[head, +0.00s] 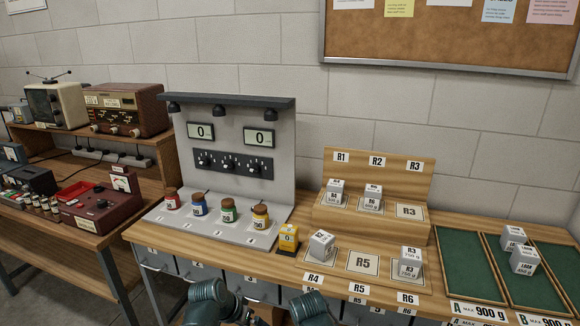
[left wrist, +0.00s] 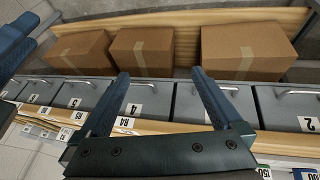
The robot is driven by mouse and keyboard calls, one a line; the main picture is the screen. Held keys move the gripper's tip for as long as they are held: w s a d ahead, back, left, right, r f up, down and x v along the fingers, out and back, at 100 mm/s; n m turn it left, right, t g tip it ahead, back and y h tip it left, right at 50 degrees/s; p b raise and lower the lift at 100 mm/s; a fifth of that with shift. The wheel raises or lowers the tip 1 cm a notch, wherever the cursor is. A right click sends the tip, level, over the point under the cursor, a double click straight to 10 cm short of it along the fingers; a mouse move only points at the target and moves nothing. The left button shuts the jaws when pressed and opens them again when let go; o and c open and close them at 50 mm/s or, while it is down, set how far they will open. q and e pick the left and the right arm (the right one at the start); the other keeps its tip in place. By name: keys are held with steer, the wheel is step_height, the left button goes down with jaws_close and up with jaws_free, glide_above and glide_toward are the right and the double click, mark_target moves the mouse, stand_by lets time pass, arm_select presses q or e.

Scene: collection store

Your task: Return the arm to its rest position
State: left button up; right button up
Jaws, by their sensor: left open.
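Parts of both my arms show at the bottom edge of the head view, low in front of the bench (head: 190,255); neither gripper's fingers show there. In the left wrist view my left gripper (left wrist: 162,78) is open, with its two dark fingers spread apart and nothing between them. Beyond the fingers are the grey drawer fronts (left wrist: 178,104) and cardboard boxes (left wrist: 142,52) on a wooden shelf.
On the bench stand a grey dial panel (head: 235,135) with several coloured jars, a yellow block (head: 288,238), a stepped wooden rack (head: 330,222) with white weight blocks, and green trays (head: 470,258). One block (head: 321,245) sits tilted by R4. Another bench (head: 60,225) with instruments stands left.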

arm_select(q)
steer(key=s+a+f+n+g+y, duration=0.25)
steer(key=s+a+n+y, duration=0.2)
steer(key=a, duration=0.25)
steer(key=s+d+r+m+g+p, duration=0.1)
steer(key=s+d+r+m+p, duration=0.3)
steer(key=d, duration=0.7)
step_height(320, 180, up, 2)
steer(key=shift+s+r+y+p, duration=0.1)
steer(key=shift+s+y+p, duration=0.35)
steer(key=shift+s+p, duration=0.6)
